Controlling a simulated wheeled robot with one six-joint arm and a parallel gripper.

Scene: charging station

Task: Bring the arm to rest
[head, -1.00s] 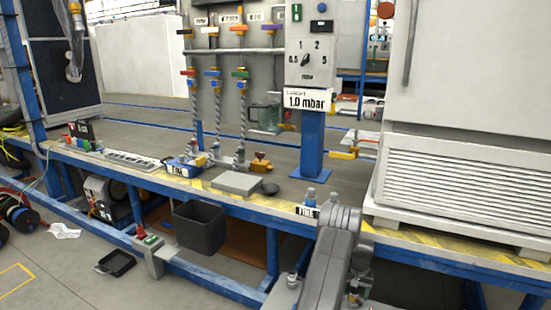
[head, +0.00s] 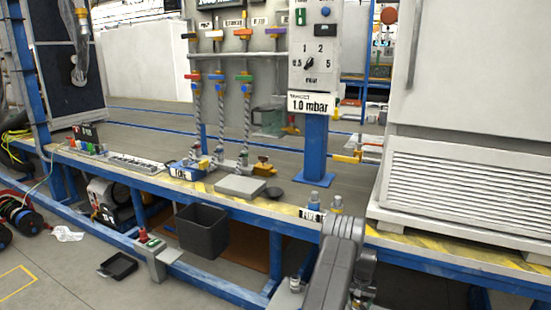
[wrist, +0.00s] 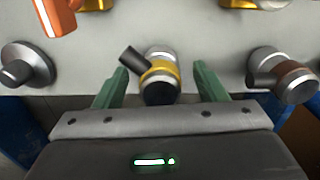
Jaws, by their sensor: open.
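My gripper (wrist: 157,72) shows in the wrist view with its two green fingers spread apart. A metal fitting with a yellow ring (wrist: 160,70) and a dark side stub appears in the gap between the fingers, with space on both sides. I cannot tell how far it stands from the fingertips. My grey arm (head: 335,268) rises from the bottom edge of the head view, right of centre, in front of the bench. The gripper itself is hidden in the head view.
The wrist view also shows a brown-ringed fitting (wrist: 283,76) at right and a silver round base (wrist: 28,66) at left. In the head view, two small bottles (head: 315,200) stand beyond my arm. A large white cabinet (head: 462,170) is at right, a black bin (head: 202,232) at left.

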